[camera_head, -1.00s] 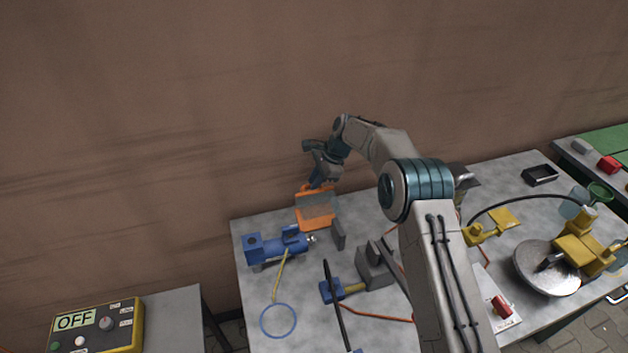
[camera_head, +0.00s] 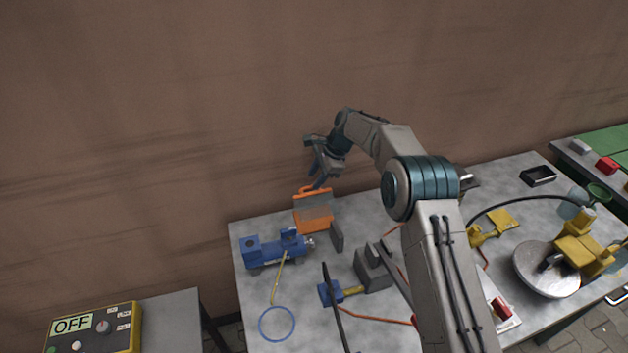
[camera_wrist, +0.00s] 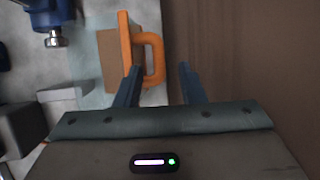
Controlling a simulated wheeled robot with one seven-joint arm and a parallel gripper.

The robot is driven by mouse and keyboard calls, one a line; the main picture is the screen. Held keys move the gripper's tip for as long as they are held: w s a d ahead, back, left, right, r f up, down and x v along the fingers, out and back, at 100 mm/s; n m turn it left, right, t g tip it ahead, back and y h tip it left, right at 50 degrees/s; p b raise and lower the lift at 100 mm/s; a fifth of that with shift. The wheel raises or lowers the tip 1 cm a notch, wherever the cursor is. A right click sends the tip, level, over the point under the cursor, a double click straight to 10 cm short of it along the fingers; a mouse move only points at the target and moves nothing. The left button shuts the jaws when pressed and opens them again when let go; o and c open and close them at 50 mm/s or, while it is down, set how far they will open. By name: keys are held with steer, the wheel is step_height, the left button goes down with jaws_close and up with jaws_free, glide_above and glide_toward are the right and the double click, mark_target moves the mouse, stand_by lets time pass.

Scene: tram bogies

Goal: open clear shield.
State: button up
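The clear shield (camera_head: 313,208) has an orange frame with a see-through greyish panel and stands near the back left of the table, by the wall. In the wrist view its orange handle loop (camera_wrist: 155,58) sticks out to the right from an upright orange bar. My gripper (camera_wrist: 160,84) is open, with its two dark blue fingers apart. In the wrist view the handle's lower part shows between the fingers, nearer the left one. I cannot tell whether a finger touches it.
A blue machine (camera_head: 275,250) sits just left of and in front of the shield. A grey block (camera_head: 372,270) and a blue and yellow tool (camera_head: 335,292) lie further forward. A brown wall (camera_head: 150,130) rises close behind the shield. A yellow control box (camera_head: 95,330) reads OFF.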

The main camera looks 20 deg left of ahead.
steer(key=b+v, duration=0.1)
steer(key=v, duration=1.1)
steer(key=shift+f, duration=0.1)
steer(key=s+d+r+n+t+h, duration=0.1)
steer(key=s+d+r+n, duration=0.2)
steer(key=d, duration=0.5)
steer(key=s+d+r+t+h, duration=0.1)
steer(key=s+d+r, duration=0.35)
steer(key=d, duration=0.35)
steer(key=s+d+r+n+t, duration=0.1)
steer(key=s+d+r+n, duration=0.2)
steer(key=d, duration=0.5)
steer(key=s+d+f+n+h, duration=0.1)
steer(key=s+d+f, duration=0.1)
steer(key=s+d, duration=0.6)
steer(key=s+d+f+n+t+h, duration=0.1)
steer(key=s+d+f+n, duration=0.1)
steer(key=s+d, duration=0.7)
steer(key=s, duration=0.6)
steer(key=shift+s+f+h, duration=0.2)
steer(key=shift+s+h, duration=0.2)
